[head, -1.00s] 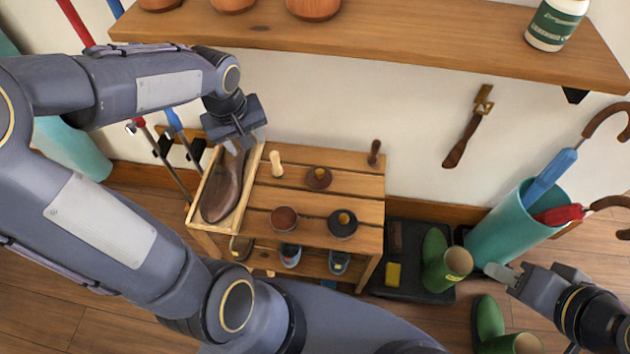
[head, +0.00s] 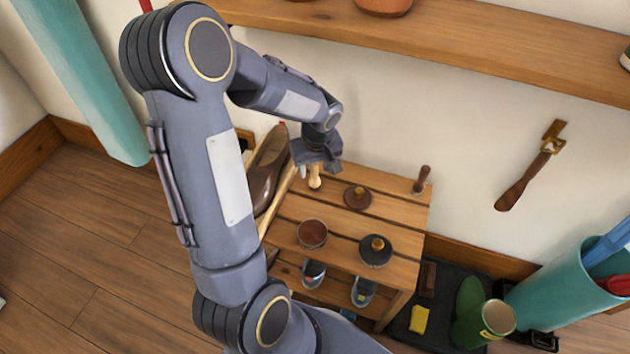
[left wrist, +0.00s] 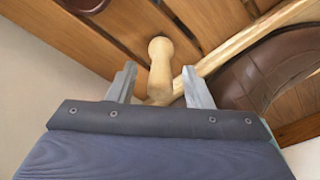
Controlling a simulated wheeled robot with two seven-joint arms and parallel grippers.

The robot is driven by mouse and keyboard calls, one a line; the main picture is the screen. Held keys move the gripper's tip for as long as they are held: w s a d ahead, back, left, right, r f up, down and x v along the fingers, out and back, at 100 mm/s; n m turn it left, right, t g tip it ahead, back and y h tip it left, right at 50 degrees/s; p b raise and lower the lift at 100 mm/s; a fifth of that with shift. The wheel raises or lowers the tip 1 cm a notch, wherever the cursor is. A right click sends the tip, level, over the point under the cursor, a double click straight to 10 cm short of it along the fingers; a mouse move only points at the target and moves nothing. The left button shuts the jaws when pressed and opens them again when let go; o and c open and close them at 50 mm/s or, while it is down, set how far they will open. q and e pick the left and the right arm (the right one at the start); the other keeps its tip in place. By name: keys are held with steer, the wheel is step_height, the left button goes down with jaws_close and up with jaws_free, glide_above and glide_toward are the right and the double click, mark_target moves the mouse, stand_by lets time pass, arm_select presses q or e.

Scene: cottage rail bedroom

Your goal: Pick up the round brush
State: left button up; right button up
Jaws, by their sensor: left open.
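A pale wooden brush handle with a rounded knob end (head: 315,181) stands upright on the slatted wooden bench (head: 333,215), near the long shoe box. I take it for the round brush; its lower end is hidden. My left gripper (head: 312,166) is over it from behind, open. In the left wrist view the handle (left wrist: 160,68) stands between the two spread fingertips (left wrist: 160,85), with a visible gap to each finger. My right gripper cannot be made out.
A brown shoe (head: 266,172) lies in the wooden box close beside my left gripper; it also shows in the left wrist view (left wrist: 265,75). A round brown tin (head: 312,234) and a dark upright handle (head: 421,180) stand on the bench. A shelf (head: 450,45) runs above.

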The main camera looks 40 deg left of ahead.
arm_select(q)
steer(key=shift+a+f, duration=0.1)
steer(key=shift+f, duration=0.7)
arm_select(e)
steer(key=shift+f, duration=0.35)
arm_select(q)
steer(key=shift+c, duration=0.3)
steer(key=shift+r, duration=0.1)
jaws_close()
